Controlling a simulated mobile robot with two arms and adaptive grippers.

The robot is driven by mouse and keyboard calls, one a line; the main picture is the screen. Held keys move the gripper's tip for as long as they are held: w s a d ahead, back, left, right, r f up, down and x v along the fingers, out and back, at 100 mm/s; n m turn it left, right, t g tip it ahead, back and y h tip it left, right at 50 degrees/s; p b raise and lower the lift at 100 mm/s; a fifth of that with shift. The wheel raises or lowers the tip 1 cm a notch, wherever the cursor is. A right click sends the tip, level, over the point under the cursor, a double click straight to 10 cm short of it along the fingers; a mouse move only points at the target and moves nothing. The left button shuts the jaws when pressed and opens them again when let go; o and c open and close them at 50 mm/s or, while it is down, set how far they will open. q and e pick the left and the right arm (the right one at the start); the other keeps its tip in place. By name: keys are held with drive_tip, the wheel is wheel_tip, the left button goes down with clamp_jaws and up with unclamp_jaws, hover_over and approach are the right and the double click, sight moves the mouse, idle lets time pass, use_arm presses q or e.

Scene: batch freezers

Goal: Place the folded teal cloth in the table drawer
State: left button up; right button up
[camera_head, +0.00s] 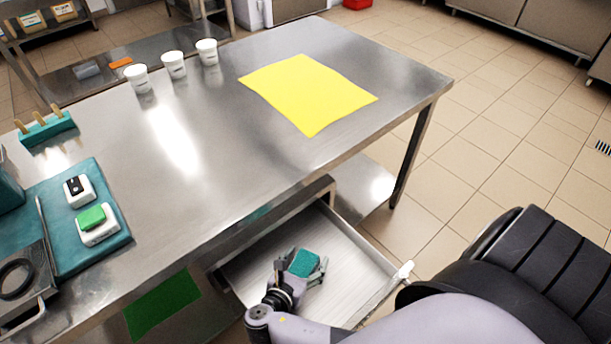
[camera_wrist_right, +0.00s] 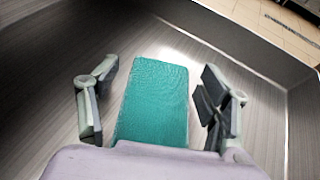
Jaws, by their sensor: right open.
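The folded teal cloth (camera_head: 304,263) is inside the open table drawer (camera_head: 352,262), seen past my right gripper in the head view. In the right wrist view the cloth (camera_wrist_right: 155,100) lies between the two fingers, with a gap on each side. My right gripper (camera_head: 301,266) is open over the drawer, and its fingers (camera_wrist_right: 152,100) do not touch the cloth. Whether the cloth rests fully on the drawer floor is hard to tell, as its near end is hidden by the gripper body. My left gripper is not in view.
The steel table (camera_head: 215,140) holds a yellow sheet (camera_head: 308,92), several white cups (camera_head: 174,66) and a teal mat (camera_head: 95,240) with small devices. A green sheet (camera_head: 163,305) lies below the table, left of the drawer. The drawer floor around the cloth is bare.

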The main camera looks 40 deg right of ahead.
drive_tip(key=shift+r, duration=0.2)
drive_tip(key=p+v, duration=0.1)
drive_tip(key=v, duration=1.1)
drive_tip(key=shift+s+f, duration=0.1)
drive_tip(key=shift+f, duration=0.05)
